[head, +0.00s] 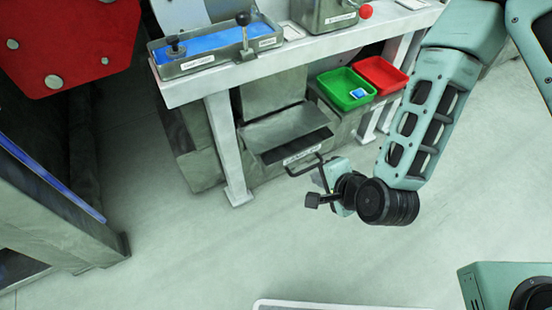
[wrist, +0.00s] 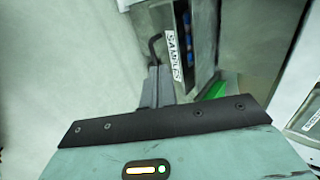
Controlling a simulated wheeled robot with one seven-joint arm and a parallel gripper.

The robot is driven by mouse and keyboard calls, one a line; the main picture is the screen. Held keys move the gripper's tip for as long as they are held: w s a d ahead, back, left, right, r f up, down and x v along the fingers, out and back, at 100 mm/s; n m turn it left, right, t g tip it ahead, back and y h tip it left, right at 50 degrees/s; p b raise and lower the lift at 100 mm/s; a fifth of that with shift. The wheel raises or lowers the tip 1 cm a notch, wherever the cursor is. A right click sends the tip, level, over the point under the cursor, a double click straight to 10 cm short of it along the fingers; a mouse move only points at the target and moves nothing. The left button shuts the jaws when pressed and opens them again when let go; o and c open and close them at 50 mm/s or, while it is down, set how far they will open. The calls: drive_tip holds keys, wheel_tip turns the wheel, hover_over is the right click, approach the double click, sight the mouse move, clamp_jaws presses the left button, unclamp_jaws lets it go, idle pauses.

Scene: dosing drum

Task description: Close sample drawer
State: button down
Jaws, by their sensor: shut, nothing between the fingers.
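The sample drawer (head: 297,146) is a grey metal drawer under the white bench, pulled partly out, with a dark gap showing inside. Its front has a white label, read as SAMPLES in the wrist view (wrist: 173,57), and a black bar handle (head: 305,166). The handle also shows in the wrist view (wrist: 154,44). My gripper (head: 321,177) is right in front of the drawer, close to the handle's right end. Its fingers (wrist: 155,84) are shut and empty, with their tips at the handle; I cannot tell whether they touch it. Blue items show inside the drawer.
A green tray (head: 345,98) with a small blue-white item and a red tray (head: 392,70) sit right of the drawer. The white bench leg (head: 230,150) stands left of it. A red panel (head: 70,45) is at upper left. Floor in front is clear.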

sight(288, 160)
drive_tip(key=b+x, duration=0.1)
drive_tip(key=x, duration=0.2)
drive_tip(key=r+b+x, duration=0.1)
drive_tip(key=x, duration=0.3)
drive_tip(key=w+b+x, duration=0.1)
drive_tip(key=x, duration=0.3)
drive_tip(key=shift+w+a+r, duration=0.1)
drive_tip(key=shift+w+a, duration=0.05)
drive_tip(key=shift+a, duration=0.3)
drive_tip(key=shift+w+a, duration=0.3)
drive_tip(key=shift+w, duration=0.15)
drive_tip(key=shift+w+a+r, duration=0.1)
drive_tip(key=shift+w+a, duration=0.25)
drive_tip(key=shift+w, duration=0.2)
drive_tip(key=shift+w+a, duration=0.35)
drive_tip(key=shift+w, duration=0.2)
drive_tip(key=shift+s+d, duration=0.1)
drive_tip(key=shift+s, duration=0.05)
